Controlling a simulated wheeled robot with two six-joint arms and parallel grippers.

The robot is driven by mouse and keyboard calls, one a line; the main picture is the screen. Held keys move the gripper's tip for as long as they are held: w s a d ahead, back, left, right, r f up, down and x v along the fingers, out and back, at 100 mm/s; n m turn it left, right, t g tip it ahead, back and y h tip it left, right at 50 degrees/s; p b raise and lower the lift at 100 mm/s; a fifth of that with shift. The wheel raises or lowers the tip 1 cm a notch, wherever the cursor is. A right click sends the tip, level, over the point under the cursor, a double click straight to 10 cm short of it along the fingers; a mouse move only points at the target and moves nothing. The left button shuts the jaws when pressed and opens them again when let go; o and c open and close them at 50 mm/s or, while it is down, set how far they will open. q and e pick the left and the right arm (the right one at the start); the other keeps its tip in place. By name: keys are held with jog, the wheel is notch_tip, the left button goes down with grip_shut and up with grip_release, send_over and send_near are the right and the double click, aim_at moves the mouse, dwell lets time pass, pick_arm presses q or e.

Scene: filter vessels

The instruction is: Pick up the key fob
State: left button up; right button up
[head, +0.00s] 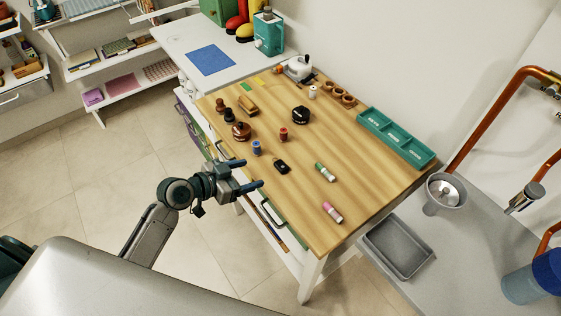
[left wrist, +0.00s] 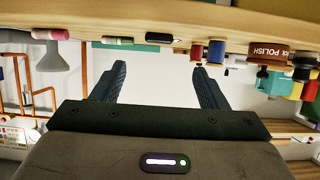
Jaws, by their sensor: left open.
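The key fob (head: 281,166) is small and black with a ring or loop at one end. It lies on the wooden tabletop (head: 300,215) near its front-left edge. My left gripper (head: 252,173) is open and empty, just off that edge, its two fingers pointing toward the fob with a gap between. In the left wrist view, which looks upside down, a dark object that seems to be the fob (left wrist: 158,38) is at the table edge, roughly in line with the space between the fingers (left wrist: 159,70). My right gripper is not in view.
A blue spool (head: 256,147) and a red spool (head: 283,133) stand near the fob. A brown polish tin (head: 241,130) and a teal tray (head: 394,137) are also on the table.

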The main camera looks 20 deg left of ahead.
aim_at(282, 164)
pick_arm(q)
jog(key=x, duration=0.1)
jog(key=p+x, duration=0.1)
jog(key=x, duration=0.2)
jog(key=shift+w+d+r, duration=0.2)
jog(key=shift+d, duration=0.1)
jog(key=shift+w+d+f, duration=0.15)
jog(key=shift+w+f, duration=0.05)
jog(key=shift+w, duration=0.05)
jog(key=shift+w+d+f+p, duration=0.1)
jog(key=shift+w+d+p, duration=0.2)
jog(key=shift+p, duration=0.3)
jog(key=p+x, duration=0.2)
jog(key=x, duration=0.2)
jog(key=shift+f, duration=0.1)
jog(key=shift+w+d+f, duration=0.15)
jog(key=shift+w+f, duration=0.05)
jog(key=c, duration=1.1)
jog(key=shift+o, duration=0.2)
jog(key=shift+r, duration=0.1)
